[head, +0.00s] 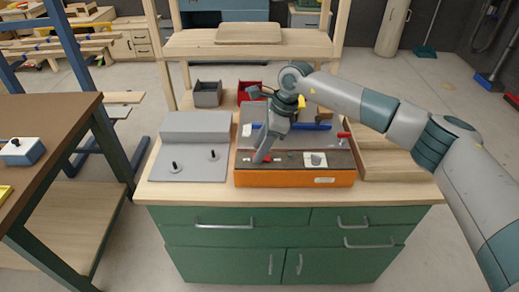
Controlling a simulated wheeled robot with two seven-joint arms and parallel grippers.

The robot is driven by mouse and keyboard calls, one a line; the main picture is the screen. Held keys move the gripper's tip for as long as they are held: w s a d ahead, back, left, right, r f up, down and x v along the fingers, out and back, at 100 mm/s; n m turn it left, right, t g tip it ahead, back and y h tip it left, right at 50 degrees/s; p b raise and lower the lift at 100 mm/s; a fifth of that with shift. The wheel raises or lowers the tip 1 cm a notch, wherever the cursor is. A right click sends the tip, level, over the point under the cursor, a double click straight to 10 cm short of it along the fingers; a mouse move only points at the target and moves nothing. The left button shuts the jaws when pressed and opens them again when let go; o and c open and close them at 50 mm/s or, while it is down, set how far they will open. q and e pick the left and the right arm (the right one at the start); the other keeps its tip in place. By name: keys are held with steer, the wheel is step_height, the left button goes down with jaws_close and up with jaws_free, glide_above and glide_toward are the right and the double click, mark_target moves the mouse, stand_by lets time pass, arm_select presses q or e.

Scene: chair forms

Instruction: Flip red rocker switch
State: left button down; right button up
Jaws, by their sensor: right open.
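An orange control box (296,180) with a dark top panel sits on the wooden workbench. A small red rocker switch (266,159) is on the left part of its panel, partly hidden by my right gripper. My right gripper (261,157) is open and points down at the switch. Its fingertips are at or just above the switch; I cannot tell whether they touch. I cannot make out which way the rocker is tilted. My left gripper is not in view.
A white piece (315,159) is on the panel's right. A grey plate with two black levers (187,175) lies left of the box. A blue bar (308,127) is behind it. A grey bin (207,94) and a red bin (249,91) stand farther back.

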steer(key=shift+d+r, duration=0.15)
steer(key=shift+r, duration=0.3)
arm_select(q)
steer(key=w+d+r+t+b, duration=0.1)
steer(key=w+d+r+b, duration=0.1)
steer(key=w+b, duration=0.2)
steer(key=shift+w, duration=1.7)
arm_select(e)
steer(key=v, duration=1.5)
steer(key=shift+d+r, duration=0.15)
steer(key=shift+r, duration=0.2)
